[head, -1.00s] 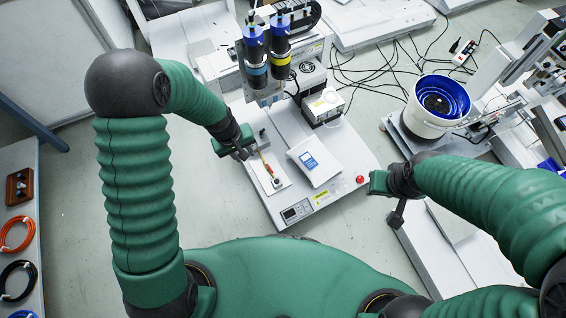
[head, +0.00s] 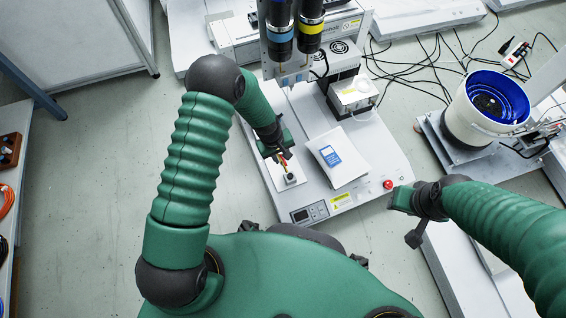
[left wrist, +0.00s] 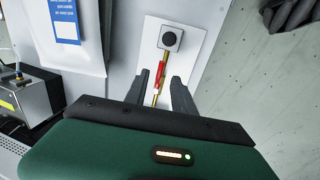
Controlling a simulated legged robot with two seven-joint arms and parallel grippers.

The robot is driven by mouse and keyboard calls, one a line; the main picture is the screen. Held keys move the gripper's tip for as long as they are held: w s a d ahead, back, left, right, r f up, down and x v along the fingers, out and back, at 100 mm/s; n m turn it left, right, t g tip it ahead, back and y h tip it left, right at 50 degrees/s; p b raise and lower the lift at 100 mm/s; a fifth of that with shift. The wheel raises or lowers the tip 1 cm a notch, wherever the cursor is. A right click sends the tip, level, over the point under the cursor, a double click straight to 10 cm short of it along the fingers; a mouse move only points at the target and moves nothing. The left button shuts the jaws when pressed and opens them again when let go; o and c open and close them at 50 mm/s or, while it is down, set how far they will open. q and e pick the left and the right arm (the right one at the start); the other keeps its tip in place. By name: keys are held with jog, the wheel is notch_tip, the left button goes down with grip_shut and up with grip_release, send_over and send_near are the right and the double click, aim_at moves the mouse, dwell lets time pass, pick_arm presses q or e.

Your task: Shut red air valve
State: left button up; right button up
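The red air valve (left wrist: 160,74) is a small red handle on a thin brass pipe, on a white plate on the machine's base. In the left wrist view its handle lies roughly along the pipe, which leads to a grey block with a round black knob (left wrist: 169,39). My left gripper (left wrist: 160,79) is open, with one dark finger on each side of the valve and visible gaps. In the head view the left gripper (head: 279,150) covers part of the valve (head: 284,158). My right gripper (head: 404,199) is away to the right; its fingers are not clear.
A red button (head: 388,184) and a small display (head: 308,213) are on the base's front edge. Screwdriver units (head: 295,28) hang behind. A blue-lined bowl (head: 487,110) stands at the right.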

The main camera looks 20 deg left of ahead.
pick_arm(q)
jog(key=shift+w+d+f+b, duration=0.1)
jog(key=shift+d+f+b, duration=0.1)
jog(key=shift+f, duration=0.4)
jog(key=shift+w+d+f+b, duration=0.1)
jog(key=shift+f+b, duration=0.1)
jog(key=shift+f, duration=0.4)
grip_shut()
